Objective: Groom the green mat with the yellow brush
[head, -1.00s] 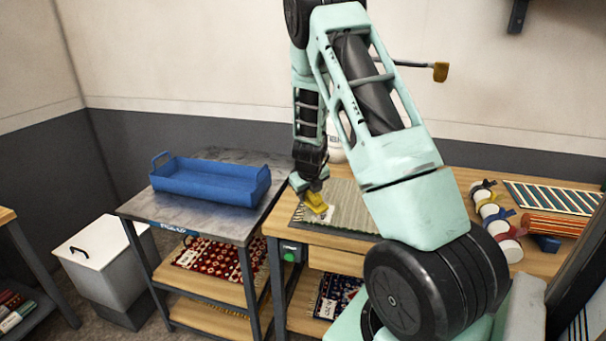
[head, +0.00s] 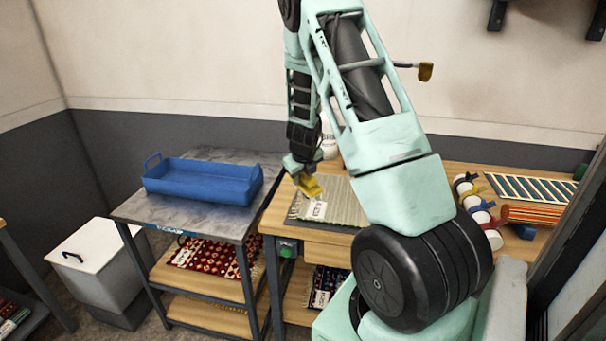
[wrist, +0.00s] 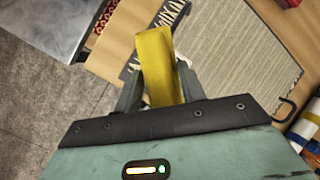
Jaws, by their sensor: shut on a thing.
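The green mat (head: 347,211) lies flat on the wooden bench, with a fringe at its left end and a white label (head: 316,209) near that end. Ribbed and grey-green, it also shows in the wrist view (wrist: 240,55). My gripper (head: 303,173) is shut on the yellow brush (head: 311,188), over the mat's back left corner. In the wrist view the brush (wrist: 156,60) stands out between the fingers of my gripper (wrist: 155,95) and hides part of the mat's fringed end. I cannot tell whether the brush touches the mat.
A blue tray (head: 205,188) stands on the grey-topped cart to the left. Rolls with coloured straps (head: 482,215), a striped mat (head: 532,187) and an orange striped roll (head: 535,216) lie on the bench's right. A white lidded bin (head: 95,262) stands on the floor at left.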

